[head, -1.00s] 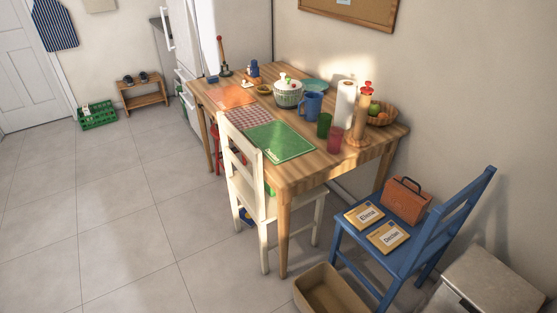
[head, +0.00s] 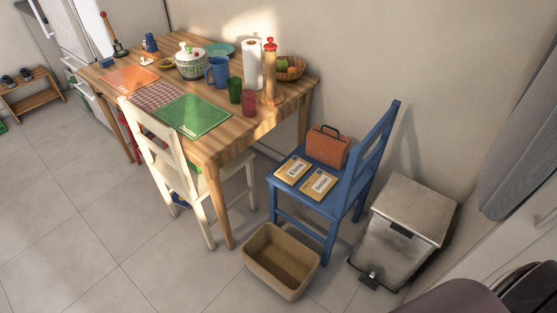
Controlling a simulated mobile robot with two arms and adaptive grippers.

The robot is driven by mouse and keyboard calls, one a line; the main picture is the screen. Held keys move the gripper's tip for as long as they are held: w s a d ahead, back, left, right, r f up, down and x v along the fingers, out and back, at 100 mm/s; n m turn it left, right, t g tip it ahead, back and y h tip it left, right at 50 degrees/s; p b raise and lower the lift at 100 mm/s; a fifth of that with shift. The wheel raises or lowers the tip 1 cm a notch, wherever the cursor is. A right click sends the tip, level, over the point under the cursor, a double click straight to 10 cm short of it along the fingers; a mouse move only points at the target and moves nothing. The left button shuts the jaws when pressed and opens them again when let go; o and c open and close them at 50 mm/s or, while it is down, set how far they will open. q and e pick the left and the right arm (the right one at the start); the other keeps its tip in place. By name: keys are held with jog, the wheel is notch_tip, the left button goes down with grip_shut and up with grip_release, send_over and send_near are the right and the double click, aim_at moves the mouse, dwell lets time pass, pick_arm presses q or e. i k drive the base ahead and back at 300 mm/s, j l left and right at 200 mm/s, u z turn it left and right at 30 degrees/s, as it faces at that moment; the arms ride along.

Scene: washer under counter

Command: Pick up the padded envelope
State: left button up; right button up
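Two tan padded envelopes lie flat, side by side, on the seat of the blue chair (head: 352,180). The left envelope (head: 287,176) has a white label that seems to read "Elena". The right envelope (head: 313,193) has a white label starting with "De", too small to read surely. An orange-brown bag with a dark handle (head: 327,149) stands behind them on the same seat. Neither of my grippers is in view.
A wooden table (head: 243,133) with dishes and placemats stands left of the blue chair, a white chair (head: 178,170) at its front. A tan bin (head: 266,275) stands on the floor before the blue chair, a metal pedal bin (head: 405,215) to its right. Floor at lower left is clear.

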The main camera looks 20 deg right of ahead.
aim_at(319, 186)
jog(key=i+j, duration=1.3)
jog(key=i, duration=0.2)
jog(key=l+z, duration=0.1)
jog(key=z, duration=1.9)
